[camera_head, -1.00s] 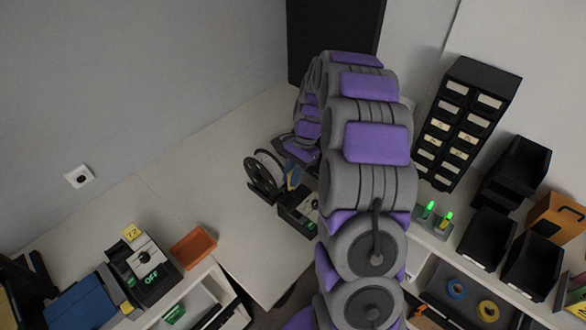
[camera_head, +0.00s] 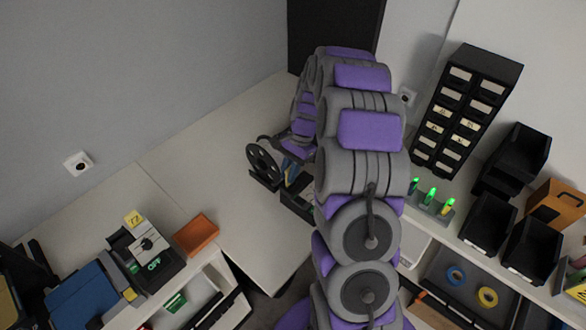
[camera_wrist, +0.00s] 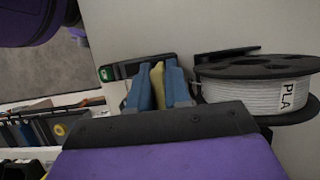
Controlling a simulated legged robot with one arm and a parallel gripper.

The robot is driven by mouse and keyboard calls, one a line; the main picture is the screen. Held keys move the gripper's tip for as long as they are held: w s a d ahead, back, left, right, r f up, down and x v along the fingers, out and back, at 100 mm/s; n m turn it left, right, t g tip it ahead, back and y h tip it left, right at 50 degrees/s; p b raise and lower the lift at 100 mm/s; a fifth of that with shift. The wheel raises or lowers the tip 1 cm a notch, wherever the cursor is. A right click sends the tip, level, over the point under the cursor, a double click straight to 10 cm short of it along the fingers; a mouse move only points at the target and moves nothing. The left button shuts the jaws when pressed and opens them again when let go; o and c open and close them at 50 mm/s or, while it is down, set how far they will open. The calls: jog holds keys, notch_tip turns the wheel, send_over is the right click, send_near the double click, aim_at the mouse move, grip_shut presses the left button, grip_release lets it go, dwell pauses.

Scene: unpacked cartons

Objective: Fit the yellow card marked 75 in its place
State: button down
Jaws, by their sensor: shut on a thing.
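My gripper (camera_wrist: 158,88) shows in the wrist view with two blue fingers standing up past a black and purple wrist part. It is shut on a thin yellow card (camera_wrist: 157,82) between the fingers; no marking on it is readable. A dark box with a green label (camera_wrist: 105,73) lies just beyond the fingers; I cannot tell whether the card touches it. In the head view the gripper (camera_head: 291,170) is low over the white worktop, partly behind my arm, and the card is not visible there.
A spool marked PLA (camera_wrist: 255,95) stands close to the right of the fingers. At left, a switch unit marked OFF (camera_head: 150,255) carries a small yellow tag (camera_head: 133,218), beside an orange tray (camera_head: 196,235). Black bins (camera_head: 488,224) and a drawer tower (camera_head: 464,110) stand right.

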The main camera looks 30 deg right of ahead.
jog(key=shift+a, duration=0.25)
jog(key=shift+d+f, duration=0.1)
jog(key=shift+d, duration=1.5)
jog(key=shift+a, duration=0.85)
jog(key=shift+d+f, duration=0.1)
jog(key=shift+d, duration=0.6)
jog(key=shift+d+f+p, duration=0.15)
jog(key=shift+f+p, duration=0.05)
jog(key=shift+p, duration=0.1)
jog(key=shift+a+f, duration=0.3)
jog(key=shift+a, duration=0.4)
jog(key=shift+d+r+p, duration=0.45)
jog(key=shift+d+r, duration=0.1)
jog(key=shift+r, duration=0.3)
jog(key=shift+a+r, duration=0.4)
jog(key=shift+r, duration=0.25)
